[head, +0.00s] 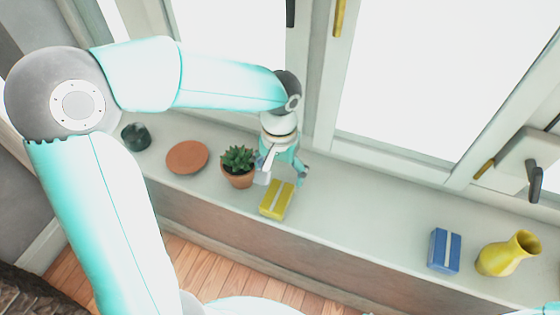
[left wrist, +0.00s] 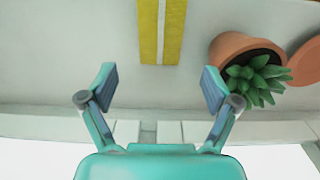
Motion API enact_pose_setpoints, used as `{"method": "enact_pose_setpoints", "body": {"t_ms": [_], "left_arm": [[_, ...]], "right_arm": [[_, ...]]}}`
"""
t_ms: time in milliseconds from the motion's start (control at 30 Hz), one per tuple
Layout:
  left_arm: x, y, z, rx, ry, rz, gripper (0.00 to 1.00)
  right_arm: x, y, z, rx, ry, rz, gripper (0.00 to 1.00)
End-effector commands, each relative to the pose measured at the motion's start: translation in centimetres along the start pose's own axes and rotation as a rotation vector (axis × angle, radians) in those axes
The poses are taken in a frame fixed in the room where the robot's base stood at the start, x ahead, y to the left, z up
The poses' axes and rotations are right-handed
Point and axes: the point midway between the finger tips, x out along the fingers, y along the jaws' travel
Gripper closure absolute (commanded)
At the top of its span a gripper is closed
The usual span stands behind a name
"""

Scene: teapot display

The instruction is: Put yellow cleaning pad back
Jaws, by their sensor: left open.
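The yellow cleaning pad (head: 276,200) with a pale stripe lies on the window sill, near its front edge, just right of the potted succulent. It also shows at the top of the left wrist view (left wrist: 161,30), ahead of the fingertips and roughly centred between them. My left gripper (head: 284,169) is open and empty, over the sill behind the pad, apart from it. Its two spread fingers show in the left wrist view (left wrist: 157,82). My right gripper is not in view. A blue pad (head: 444,250) with a pale stripe sits further right on the sill.
The potted succulent (head: 238,166) stands close left of my left gripper. A terracotta saucer (head: 187,157) and a dark green object (head: 136,137) are further left. The sill (head: 360,225) between the pads is clear. Windows rise behind.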

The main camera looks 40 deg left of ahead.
Motion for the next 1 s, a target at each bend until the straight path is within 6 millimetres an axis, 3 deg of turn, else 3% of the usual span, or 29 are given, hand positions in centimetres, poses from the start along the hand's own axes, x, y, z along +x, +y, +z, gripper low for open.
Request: {"method": "enact_pose_setpoints", "body": {"t_ms": [100, 300, 1000], "left_arm": [[-2.0, 0.0, -0.1, -0.001, 0.004, 0.001, 0.11], [-3.6, 0.0, 0.0, 0.000, 0.000, 0.001, 0.11], [-3.7, -0.2, 0.1, -0.005, -0.001, 0.000, 0.11]], "right_arm": [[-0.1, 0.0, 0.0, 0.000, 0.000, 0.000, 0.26], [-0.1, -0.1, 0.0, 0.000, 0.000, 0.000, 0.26], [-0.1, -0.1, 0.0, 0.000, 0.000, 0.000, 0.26]]}}
